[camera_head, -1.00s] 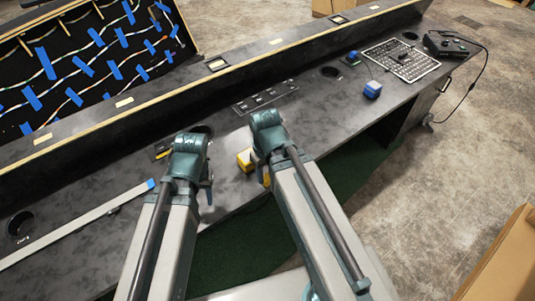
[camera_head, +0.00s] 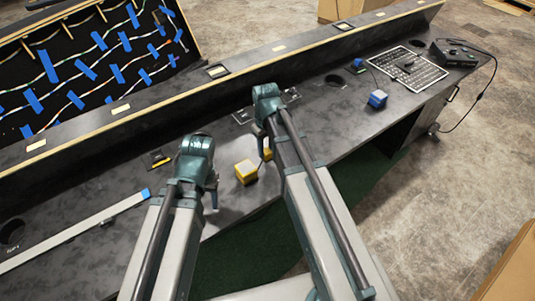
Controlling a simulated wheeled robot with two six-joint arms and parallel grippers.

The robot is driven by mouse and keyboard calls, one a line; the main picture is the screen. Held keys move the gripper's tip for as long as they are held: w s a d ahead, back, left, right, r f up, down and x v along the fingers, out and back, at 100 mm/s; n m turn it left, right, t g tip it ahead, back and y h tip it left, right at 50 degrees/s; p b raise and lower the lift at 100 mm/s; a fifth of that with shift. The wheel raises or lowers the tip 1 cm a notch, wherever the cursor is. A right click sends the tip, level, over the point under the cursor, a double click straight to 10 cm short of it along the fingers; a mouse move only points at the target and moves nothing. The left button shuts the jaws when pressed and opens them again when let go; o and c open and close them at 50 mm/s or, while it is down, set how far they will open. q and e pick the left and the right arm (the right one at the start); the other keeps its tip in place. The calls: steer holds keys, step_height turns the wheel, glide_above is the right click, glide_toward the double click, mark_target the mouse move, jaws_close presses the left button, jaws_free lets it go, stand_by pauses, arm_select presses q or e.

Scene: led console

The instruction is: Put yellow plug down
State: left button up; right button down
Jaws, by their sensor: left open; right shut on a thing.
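A yellow box-shaped block (camera_head: 246,172) sits on the dark console top between my two arms. A small yellow piece (camera_head: 267,154), which looks like the yellow plug, shows just right of and behind the block, partly hidden by my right arm. My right gripper (camera_head: 263,147) is mostly hidden behind its own arm; it is shut on the yellow plug. I cannot tell whether the plug touches the console top. My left gripper (camera_head: 213,191) is open and empty, left of the yellow block, near the console's front edge.
A black plate with yellow marking (camera_head: 160,160) lies left of my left arm. A light strip with a blue end (camera_head: 80,229) lies at the left. A blue block (camera_head: 377,99), a perforated panel (camera_head: 407,68) and a black device (camera_head: 454,53) stand at the right.

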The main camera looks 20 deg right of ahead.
mark_target(266, 150)
arm_select(q)
steer(key=shift+a+f+b, duration=0.15)
steer(key=shift+f+b, duration=0.8)
steer(key=shift+a+f+b, duration=0.1)
steer(key=shift+f+b, duration=0.8)
steer(key=shift+f, duration=0.05)
arm_select(e)
steer(key=shift+f, duration=1.85)
arm_select(q)
steer(key=shift+r, duration=0.15)
arm_select(e)
steer(key=shift+r, duration=0.15)
steer(key=c, duration=0.5)
jaws_free()
steer(key=shift+c, duration=0.2)
step_height(266, 150, up, 12)
steer(key=p, duration=1.2)
arm_select(q)
step_height(266, 150, up, 12)
arm_select(e)
steer(key=s+a+h, duration=0.1)
steer(key=s+a, duration=0.9)
steer(key=s, duration=0.5)
steer(key=shift+a, duration=0.2)
